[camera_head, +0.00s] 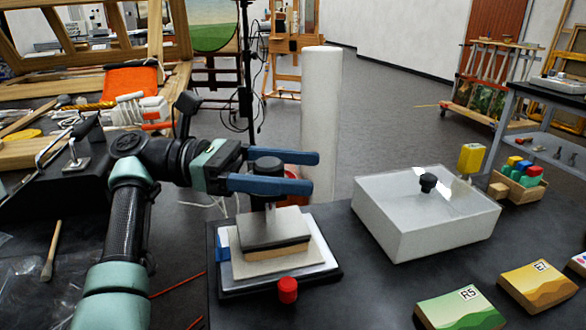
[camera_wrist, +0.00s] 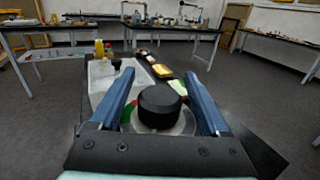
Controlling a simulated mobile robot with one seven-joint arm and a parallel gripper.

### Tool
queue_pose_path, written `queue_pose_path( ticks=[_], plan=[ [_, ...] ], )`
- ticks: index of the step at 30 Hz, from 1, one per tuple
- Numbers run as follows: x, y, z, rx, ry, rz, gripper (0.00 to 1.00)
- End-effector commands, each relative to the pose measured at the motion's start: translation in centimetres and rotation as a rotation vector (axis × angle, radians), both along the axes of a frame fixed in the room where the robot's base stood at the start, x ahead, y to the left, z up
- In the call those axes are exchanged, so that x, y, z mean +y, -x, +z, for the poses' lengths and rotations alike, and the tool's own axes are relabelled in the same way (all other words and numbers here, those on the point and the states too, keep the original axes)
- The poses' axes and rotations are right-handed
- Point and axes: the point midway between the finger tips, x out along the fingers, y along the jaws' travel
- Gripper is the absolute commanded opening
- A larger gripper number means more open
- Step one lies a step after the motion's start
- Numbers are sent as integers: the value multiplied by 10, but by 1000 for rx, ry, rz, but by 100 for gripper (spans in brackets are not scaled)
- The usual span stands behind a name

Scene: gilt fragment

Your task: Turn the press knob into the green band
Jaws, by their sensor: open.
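The press knob is a black round knob (camera_head: 264,163) on a metal shaft, above a stack of plates (camera_head: 273,228) on the dark table. My gripper (camera_head: 315,172) is open, with its two blue fingers on either side of the knob. In the wrist view the knob (camera_wrist: 160,106) stands between the fingers, with gaps visible at both sides. Below it is a pale round dial (camera_wrist: 182,128). A green patch (camera_wrist: 128,112) shows at its left, partly hidden by the knob and left finger. I cannot tell where any pointer stands.
A red cylinder (camera_head: 288,290) stands at the press's front edge. A white box (camera_head: 425,220) with a black top knob is to the right. Picture cards (camera_head: 460,312) lie at the front right. A white column (camera_head: 321,120) rises behind. Dark tabletop between is clear.

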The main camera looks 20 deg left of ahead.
Motion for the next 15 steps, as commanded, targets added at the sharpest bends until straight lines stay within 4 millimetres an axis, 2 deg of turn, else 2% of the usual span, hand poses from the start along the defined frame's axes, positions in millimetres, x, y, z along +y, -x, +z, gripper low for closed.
queue_pose_path(
  ticks=[5, 15],
  plan=[
    [0, 0, 13, -2, -2, 1, 80],
    [0, 0, 78, -1, -2, 1, 80]
  ],
)
